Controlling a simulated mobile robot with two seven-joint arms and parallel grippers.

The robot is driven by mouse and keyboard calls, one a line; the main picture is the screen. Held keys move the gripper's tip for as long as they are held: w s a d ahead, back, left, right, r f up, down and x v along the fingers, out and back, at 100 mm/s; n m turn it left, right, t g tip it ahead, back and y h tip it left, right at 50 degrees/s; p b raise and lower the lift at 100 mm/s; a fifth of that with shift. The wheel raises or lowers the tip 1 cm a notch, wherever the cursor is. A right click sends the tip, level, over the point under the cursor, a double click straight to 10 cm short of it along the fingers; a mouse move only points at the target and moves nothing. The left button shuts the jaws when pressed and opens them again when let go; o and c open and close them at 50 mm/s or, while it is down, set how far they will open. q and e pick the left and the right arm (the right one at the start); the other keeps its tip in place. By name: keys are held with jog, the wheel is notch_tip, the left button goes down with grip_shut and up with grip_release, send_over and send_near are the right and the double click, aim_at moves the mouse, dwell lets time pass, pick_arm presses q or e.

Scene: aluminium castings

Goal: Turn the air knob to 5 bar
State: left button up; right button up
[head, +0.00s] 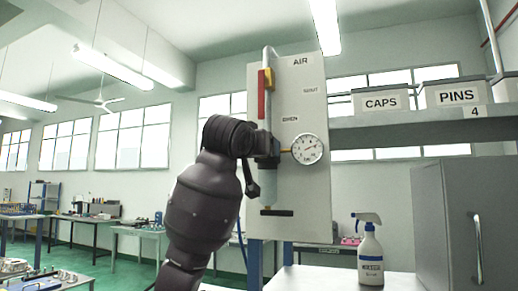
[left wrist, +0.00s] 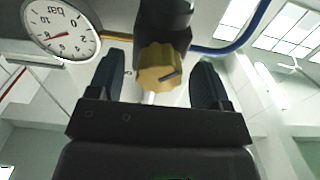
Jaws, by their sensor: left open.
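The air knob (left wrist: 160,68) is yellow and ribbed with a dark mark, and sits under a dark body in the left wrist view. My left gripper (left wrist: 159,58) is open, with one finger on each side of the knob and visible gaps to it. In the head view my left gripper (head: 266,148) is at the air unit on the grey AIR panel (head: 308,195) and hides the knob. The round gauge (head: 307,149) is right of it. It also shows upside down in the left wrist view (left wrist: 62,28), its reading too small to tell. My right gripper is not in view.
A red handle (head: 262,95) sits above the gripper on the panel. A clear bowl (head: 268,188) hangs below. A spray bottle (head: 370,255) stands on the table, a grey cabinet (head: 450,225) is at right, and a shelf (head: 400,124) holds CAPS and PINS boxes.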

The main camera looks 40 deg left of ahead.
pick_arm(q)
jog(key=c, duration=0.9)
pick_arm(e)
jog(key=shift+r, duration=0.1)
pick_arm(q)
jog(key=shift+n, duration=0.3)
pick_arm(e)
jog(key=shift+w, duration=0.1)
pick_arm(q)
jog(key=n+b, duration=0.3)
jog(key=n, duration=1.1)
jog(key=shift+d+r, duration=0.1)
jog(key=shift+d, duration=0.05)
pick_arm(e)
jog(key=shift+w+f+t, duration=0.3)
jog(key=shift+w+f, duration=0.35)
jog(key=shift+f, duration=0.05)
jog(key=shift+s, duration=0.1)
pick_arm(q)
jog(key=shift+n, duration=0.3)
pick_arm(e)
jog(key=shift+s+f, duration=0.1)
